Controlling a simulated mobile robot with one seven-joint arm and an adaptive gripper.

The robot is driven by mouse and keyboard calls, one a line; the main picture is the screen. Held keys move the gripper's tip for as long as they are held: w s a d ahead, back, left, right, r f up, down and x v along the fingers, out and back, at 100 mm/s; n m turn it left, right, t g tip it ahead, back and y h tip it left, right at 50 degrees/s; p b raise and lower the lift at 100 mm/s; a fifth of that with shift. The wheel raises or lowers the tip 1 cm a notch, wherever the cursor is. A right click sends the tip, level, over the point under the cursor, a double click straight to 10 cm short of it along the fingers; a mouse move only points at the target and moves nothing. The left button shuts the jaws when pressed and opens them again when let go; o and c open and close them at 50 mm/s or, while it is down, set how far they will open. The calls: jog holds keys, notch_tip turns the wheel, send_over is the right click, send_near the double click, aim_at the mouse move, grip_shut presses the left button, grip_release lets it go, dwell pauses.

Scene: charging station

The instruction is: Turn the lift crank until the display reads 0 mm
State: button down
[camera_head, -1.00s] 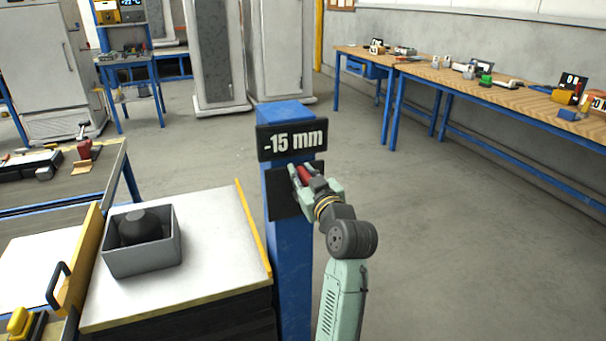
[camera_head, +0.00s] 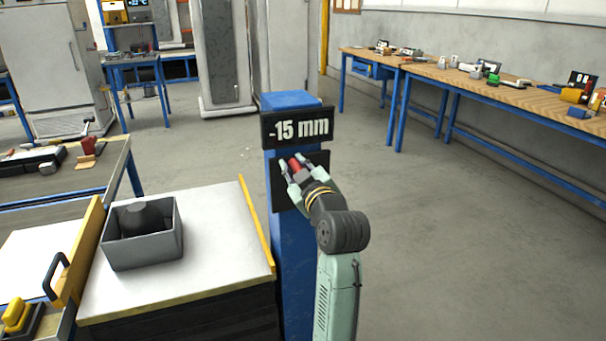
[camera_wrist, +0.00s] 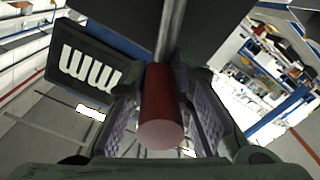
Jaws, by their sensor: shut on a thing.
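The display (camera_head: 297,128) on the blue post (camera_head: 294,245) reads -15 mm. The lift crank's red handle (camera_head: 296,164) sticks out in front of the dark plate (camera_head: 279,187) below the display. My gripper (camera_head: 294,171) is shut on the red handle. In the wrist view the handle (camera_wrist: 162,105) stands between the two finger pads, and the display (camera_wrist: 85,66) shows only its "mm" at the left. Most of the crank arm is hidden behind the gripper in the head view.
Left of the post is a lift table (camera_head: 215,250) with a yellow edge, bearing a grey box (camera_head: 145,252) with a dark round object (camera_head: 146,220) inside. A wooden workbench (camera_head: 450,76) stands at the back right. The floor right of the post is clear.

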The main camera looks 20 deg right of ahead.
jog(key=a+f+n+b, duration=0.5)
jog(key=f+n+b, duration=0.4)
jog(key=n+b, duration=0.5)
jog(key=shift+f+b, duration=0.15)
jog(key=shift+b, duration=0.85)
jog(key=shift+f, duration=0.2)
jog(key=c, duration=1.6)
grip_release()
jog(key=shift+c, duration=0.2)
jog(key=shift+o, duration=1.1)
jog(key=shift+a, duration=0.1)
jog(key=shift+r, duration=0.1)
jog(key=shift+s, duration=0.1)
jog(key=s, duration=1.2)
jog(key=shift+d, duration=0.2)
